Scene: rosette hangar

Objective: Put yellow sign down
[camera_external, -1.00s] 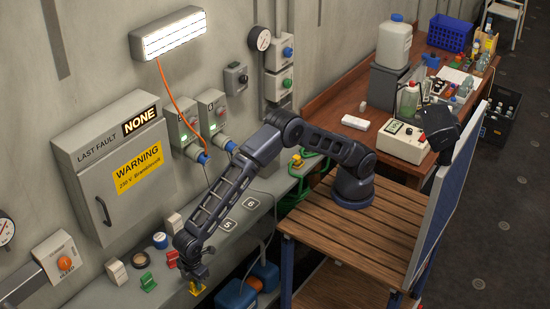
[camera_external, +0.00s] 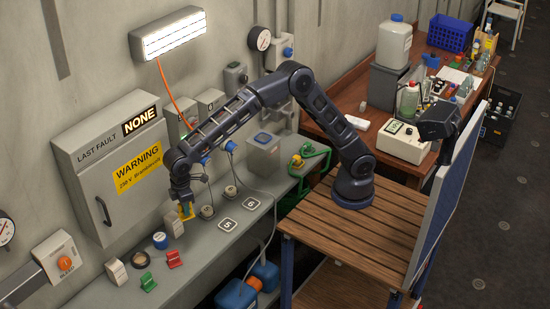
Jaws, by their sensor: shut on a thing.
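The yellow sign (camera_external: 187,213) is small and held in my gripper (camera_external: 184,200) at the left end of the arm. The jaws are shut on its upper part, and its lower part shows beneath them. It hangs over the grey shelf (camera_external: 205,258), beside a pale block (camera_external: 173,224). I cannot tell whether it touches the shelf or the block. A red sign (camera_external: 174,258) and a green sign (camera_external: 147,281) of similar size stand on the shelf, nearer the front left.
A blue-topped roll (camera_external: 160,241), a dark roll (camera_external: 139,260) and a white block (camera_external: 117,270) stand to the left. Plates marked 5 (camera_external: 227,225) and 6 (camera_external: 249,204) lie to the right, near round fittings with cables.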

